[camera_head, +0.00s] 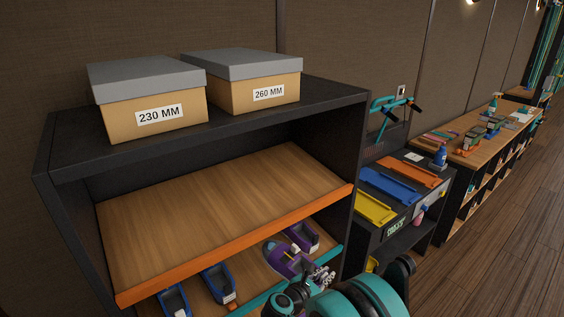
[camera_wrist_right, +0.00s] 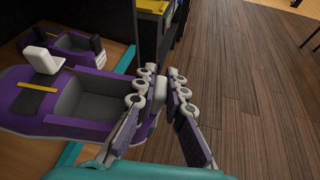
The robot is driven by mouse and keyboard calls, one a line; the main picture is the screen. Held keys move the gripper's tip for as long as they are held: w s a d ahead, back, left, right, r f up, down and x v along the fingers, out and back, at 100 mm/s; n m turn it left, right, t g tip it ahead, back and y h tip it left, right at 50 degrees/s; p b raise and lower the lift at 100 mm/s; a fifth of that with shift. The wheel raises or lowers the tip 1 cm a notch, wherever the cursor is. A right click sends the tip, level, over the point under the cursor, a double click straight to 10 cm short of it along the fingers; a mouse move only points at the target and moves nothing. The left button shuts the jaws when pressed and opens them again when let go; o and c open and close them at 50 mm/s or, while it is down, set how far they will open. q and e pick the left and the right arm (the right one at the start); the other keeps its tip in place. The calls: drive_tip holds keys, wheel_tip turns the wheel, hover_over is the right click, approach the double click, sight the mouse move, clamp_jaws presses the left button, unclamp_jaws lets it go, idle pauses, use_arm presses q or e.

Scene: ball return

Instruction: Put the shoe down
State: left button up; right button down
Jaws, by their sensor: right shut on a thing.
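The held purple shoe (camera_head: 288,265) with a grey inside is at the lower shelf, its toe pointing inward. In the right wrist view the same shoe (camera_wrist_right: 40,108) lies across the teal edge, heel outward. My right gripper (camera_head: 322,277) is shut on its heel; the fingers also show in the wrist view (camera_wrist_right: 160,88). Whether the sole touches the board cannot be told. A second purple shoe (camera_head: 305,236) stands just beside it on the right, also in the wrist view (camera_wrist_right: 75,47). My left gripper is not in view.
The lower shelf (camera_head: 258,276) has a teal front edge and also holds blue shoes (camera_head: 218,284) at left. The wooden shelf above (camera_head: 215,205) is empty, with an orange edge. Boxes (camera_head: 150,100) stand on top. A cart with coloured trays (camera_head: 395,190) stands to the right.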

drive_tip(key=s+d+r+n+t+y, duration=0.2)
drive_tip(key=s+r, duration=0.4)
drive_tip(key=r, duration=0.3)
drive_tip(key=shift+d+r+n+t+y, duration=0.15)
drive_tip(key=shift+d+n+t+y, duration=0.15)
drive_tip(key=shift+d+n+y, duration=0.8)
drive_tip(key=shift+a+y, duration=0.25)
drive_tip(key=shift+y, duration=0.05)
